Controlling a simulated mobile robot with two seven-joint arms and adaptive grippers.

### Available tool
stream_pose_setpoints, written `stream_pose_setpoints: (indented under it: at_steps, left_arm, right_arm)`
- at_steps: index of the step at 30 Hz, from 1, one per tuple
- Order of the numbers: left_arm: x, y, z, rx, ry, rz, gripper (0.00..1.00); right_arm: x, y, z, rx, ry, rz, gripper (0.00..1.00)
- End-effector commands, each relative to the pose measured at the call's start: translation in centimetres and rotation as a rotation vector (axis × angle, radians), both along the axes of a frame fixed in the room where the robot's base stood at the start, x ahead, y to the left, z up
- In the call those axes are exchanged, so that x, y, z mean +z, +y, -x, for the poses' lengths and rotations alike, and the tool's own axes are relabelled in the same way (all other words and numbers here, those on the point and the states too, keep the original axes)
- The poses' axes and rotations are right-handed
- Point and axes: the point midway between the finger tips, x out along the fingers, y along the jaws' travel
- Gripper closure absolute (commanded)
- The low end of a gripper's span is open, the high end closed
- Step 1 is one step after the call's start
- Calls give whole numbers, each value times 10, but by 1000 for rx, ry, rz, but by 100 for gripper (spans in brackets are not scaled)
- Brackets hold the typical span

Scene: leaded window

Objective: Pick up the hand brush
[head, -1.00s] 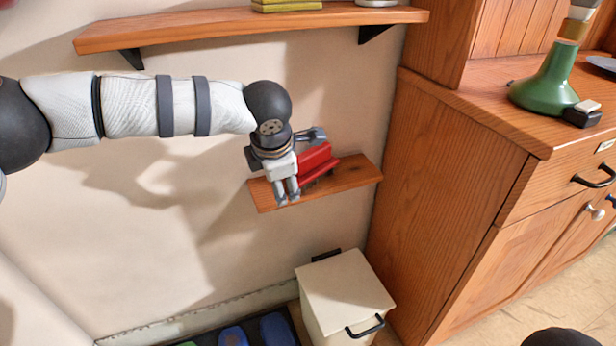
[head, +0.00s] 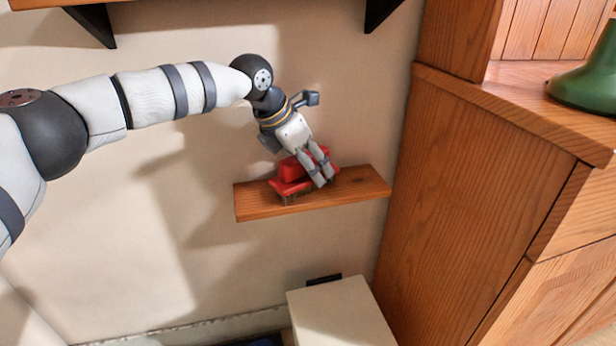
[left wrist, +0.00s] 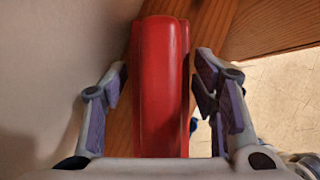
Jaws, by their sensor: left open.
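The red hand brush (head: 291,172) lies on a small wooden wall shelf (head: 255,201), with dark bristles under its red body. In the head view my left gripper (head: 322,179) is over the brush, its fingers pointing down in front of it and hiding part of it. In the left wrist view the red brush (left wrist: 162,85) runs up the middle between the two open fingers of my left gripper (left wrist: 160,95). A gap shows on each side, and the fingers do not appear shut on it. My right gripper is not in view.
A wooden cabinet (head: 450,190) stands close to the right of the shelf. A cream bin (head: 340,312) is below it on the floor. A longer shelf on black brackets (head: 93,24) is above. A green object (head: 588,80) stands on the cabinet top.

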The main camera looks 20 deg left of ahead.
Motion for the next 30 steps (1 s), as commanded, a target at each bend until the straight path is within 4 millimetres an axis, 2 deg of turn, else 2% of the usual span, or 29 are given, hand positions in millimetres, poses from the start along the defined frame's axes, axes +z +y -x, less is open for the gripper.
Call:
stream_pose_setpoints:
  at_steps: [1,3,30]
  left_arm:
    - [-9,-2,-3,-1,2,0,46]
    - [-13,-4,-6,-1,0,0,46]
    - [-18,-4,-6,-1,-2,-2,46]
  right_arm:
    - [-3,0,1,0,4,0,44]
    - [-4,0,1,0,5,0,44]
    - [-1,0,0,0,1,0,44]
